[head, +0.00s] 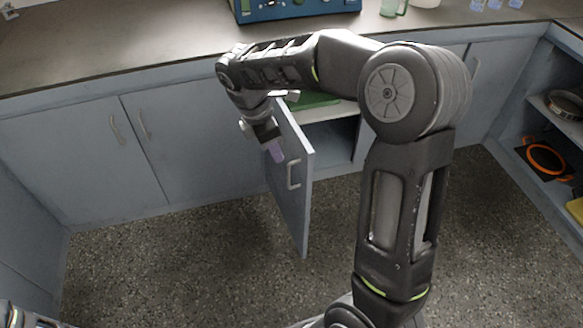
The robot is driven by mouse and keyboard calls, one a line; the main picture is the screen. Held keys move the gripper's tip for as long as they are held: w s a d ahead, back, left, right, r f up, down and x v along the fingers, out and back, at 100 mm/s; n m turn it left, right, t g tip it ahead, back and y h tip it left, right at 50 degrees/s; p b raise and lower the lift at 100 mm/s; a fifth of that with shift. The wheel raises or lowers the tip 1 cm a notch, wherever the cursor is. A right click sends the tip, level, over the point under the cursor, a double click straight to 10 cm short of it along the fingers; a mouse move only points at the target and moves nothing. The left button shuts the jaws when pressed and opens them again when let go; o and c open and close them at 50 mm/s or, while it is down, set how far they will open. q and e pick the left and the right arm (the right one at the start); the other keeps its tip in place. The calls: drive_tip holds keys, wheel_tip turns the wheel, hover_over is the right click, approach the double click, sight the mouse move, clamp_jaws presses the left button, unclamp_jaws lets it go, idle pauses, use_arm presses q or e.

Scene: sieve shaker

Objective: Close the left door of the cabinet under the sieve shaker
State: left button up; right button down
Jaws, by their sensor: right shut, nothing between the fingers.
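My left gripper is not in view.
My right arm hides part of the cabinet and counter. Closed cabinet doors (75,155) lie to the left. An open shelf unit with an orange ring (547,159) stands at the right. The speckled floor (190,265) in front is clear.

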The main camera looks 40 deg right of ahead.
sight(300, 170)
drive_tip(key=shift+s+d+f+b, duration=0.25)
drive_tip(key=shift+d+f+b, duration=0.15)
drive_tip(key=shift+d+f, duration=0.95)
drive_tip(key=shift+s+d+f+b, duration=0.35)
drive_tip(key=shift+d+f, duration=0.4)
drive_tip(key=shift+f, duration=1.15)
drive_tip(key=shift+s+d+f+b, duration=0.15)
drive_tip(key=shift+d+f+b, duration=0.3)
drive_tip(key=shift+d+f, duration=0.9)
drive_tip(key=shift+a+f, duration=0.25)
